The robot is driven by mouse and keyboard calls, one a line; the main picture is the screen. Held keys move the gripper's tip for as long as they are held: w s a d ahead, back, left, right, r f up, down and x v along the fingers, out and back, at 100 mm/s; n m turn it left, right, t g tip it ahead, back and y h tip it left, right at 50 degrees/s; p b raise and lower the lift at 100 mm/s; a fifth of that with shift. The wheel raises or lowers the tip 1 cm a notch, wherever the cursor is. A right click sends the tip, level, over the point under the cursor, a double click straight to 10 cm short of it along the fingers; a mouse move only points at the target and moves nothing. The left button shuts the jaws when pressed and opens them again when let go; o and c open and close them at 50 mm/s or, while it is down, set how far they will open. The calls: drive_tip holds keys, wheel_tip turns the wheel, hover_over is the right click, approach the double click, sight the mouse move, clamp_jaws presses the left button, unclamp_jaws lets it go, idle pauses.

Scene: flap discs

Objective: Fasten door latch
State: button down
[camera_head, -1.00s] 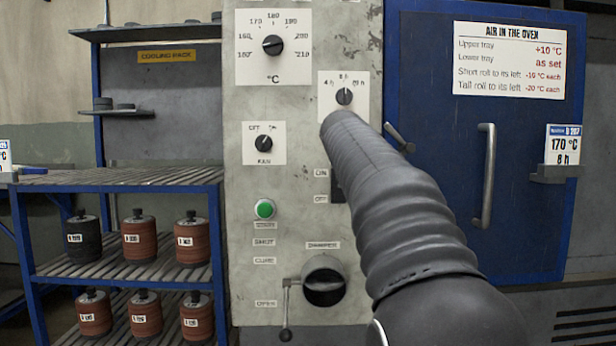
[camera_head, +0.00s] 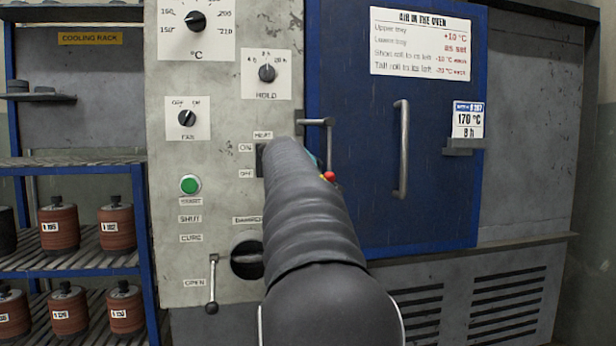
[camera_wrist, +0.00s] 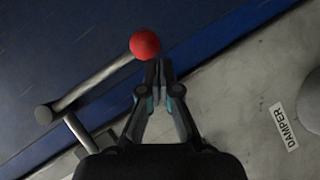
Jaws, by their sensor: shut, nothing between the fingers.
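The blue oven door (camera_head: 360,130) looks closed against the grey control panel (camera_head: 215,130). The door latch (camera_head: 330,145) is at the door's left edge, a metal lever hanging down from a bracket, with a red knob (camera_head: 329,176) at its lower end. In the wrist view the lever (camera_wrist: 95,82) runs to the red knob (camera_wrist: 144,44). My gripper (camera_wrist: 158,72) is shut and empty, its fingertips close beside the knob. Whether they touch it I cannot tell. In the head view my arm hides most of the gripper.
The panel carries dials, a green start button (camera_head: 190,184) and a damper lever (camera_head: 212,285) near my arm. A vertical door handle (camera_head: 402,150) stands out right of the latch. A cooling rack (camera_head: 75,262) with several rolls is at the left.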

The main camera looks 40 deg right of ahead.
drive_tip(key=shift+s+d+f, duration=0.1)
drive_tip(key=shift+s+d, duration=0.15)
drive_tip(key=shift+d, duration=0.05)
drive_tip(key=shift+s+d, duration=0.1)
drive_tip(key=shift+d, duration=0.05)
idle(0.3)
drive_tip(key=s+a+r+b, duration=0.1)
drive_tip(key=s+a+r, duration=0.1)
drive_tip(key=a, duration=1.1)
drive_tip(key=shift+s, duration=0.3)
